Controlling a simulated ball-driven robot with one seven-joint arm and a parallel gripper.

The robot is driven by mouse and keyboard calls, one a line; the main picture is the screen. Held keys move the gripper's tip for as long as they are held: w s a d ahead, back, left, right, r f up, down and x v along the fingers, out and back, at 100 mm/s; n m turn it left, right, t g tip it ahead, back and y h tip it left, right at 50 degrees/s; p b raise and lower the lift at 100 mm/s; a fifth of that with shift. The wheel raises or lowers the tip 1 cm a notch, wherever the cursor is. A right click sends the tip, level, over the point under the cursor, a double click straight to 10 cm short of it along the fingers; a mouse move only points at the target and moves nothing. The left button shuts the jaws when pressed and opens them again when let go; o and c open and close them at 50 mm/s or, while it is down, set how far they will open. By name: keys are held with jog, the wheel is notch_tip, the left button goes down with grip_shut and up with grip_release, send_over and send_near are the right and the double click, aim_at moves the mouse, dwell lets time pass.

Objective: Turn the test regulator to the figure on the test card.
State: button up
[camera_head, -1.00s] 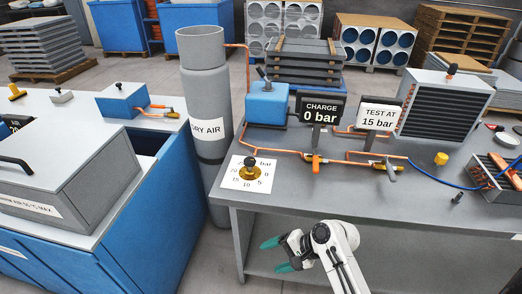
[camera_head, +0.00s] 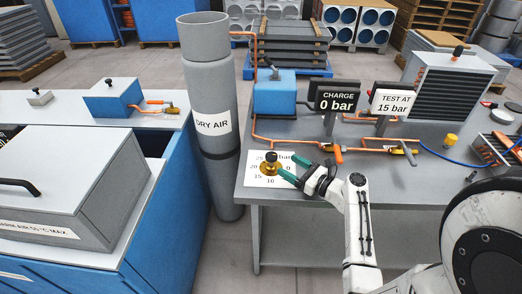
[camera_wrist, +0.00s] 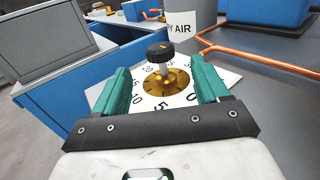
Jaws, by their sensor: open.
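The test regulator (camera_head: 271,168) is a brass disc with a black knob, mounted on a white dial card (camera_head: 257,181) at the bench's left front corner. In the wrist view the black knob (camera_wrist: 160,51) stands above the brass base (camera_wrist: 168,81), between and beyond my fingertips. My gripper (camera_head: 287,166) is open, its teal fingers just right of the knob in the head view; it also shows in the wrist view (camera_wrist: 160,78). I cannot tell whether a finger touches it. The test card (camera_head: 392,103) reads "TEST AT 15 bar". The charge display (camera_head: 337,101) reads "CHARGE 0 bar".
A grey "DRY AIR" cylinder (camera_head: 210,90) stands left of the bench. Copper pipes (camera_head: 300,143) with an orange-handled valve (camera_head: 338,152) and another valve (camera_head: 403,149) run behind my gripper. A blue box (camera_head: 274,97) and finned unit (camera_head: 434,80) stand farther back.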

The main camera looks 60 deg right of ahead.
aim_at(267, 153)
jog(key=p+x, duration=0.1)
jog(key=x, duration=0.9)
jog(key=shift+w, duration=0.25)
jog(key=shift+c, duration=0.2)
jog(key=c, duration=0.9)
